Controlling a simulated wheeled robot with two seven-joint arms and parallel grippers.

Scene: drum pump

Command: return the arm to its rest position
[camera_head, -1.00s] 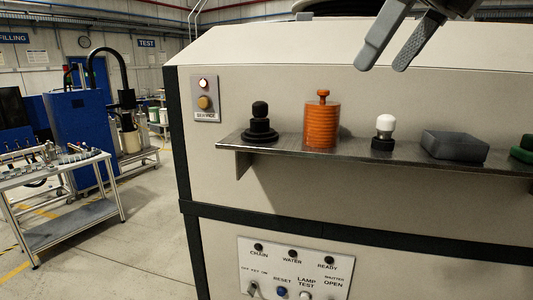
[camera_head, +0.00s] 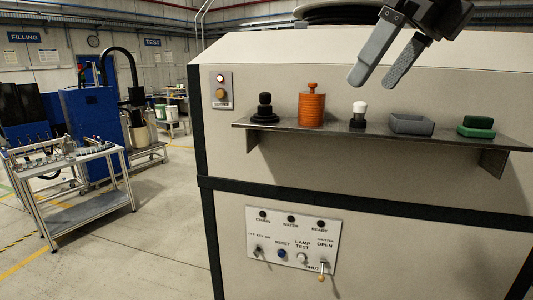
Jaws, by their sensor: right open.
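My right gripper (camera_head: 371,83) hangs in from the top right in the head view. Its two grey fingers are spread apart with nothing between them. It is in front of the beige machine (camera_head: 360,195), above and in front of the shelf (camera_head: 380,135), touching nothing that I can see. My left gripper is not in view.
The shelf holds a black knob (camera_head: 264,108), an orange ribbed cylinder (camera_head: 312,107), a white-topped black piece (camera_head: 358,115), a grey tray (camera_head: 411,125) and a green block (camera_head: 477,127). A switch panel (camera_head: 293,240) is below. A cart (camera_head: 85,205) stands left, with open floor between.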

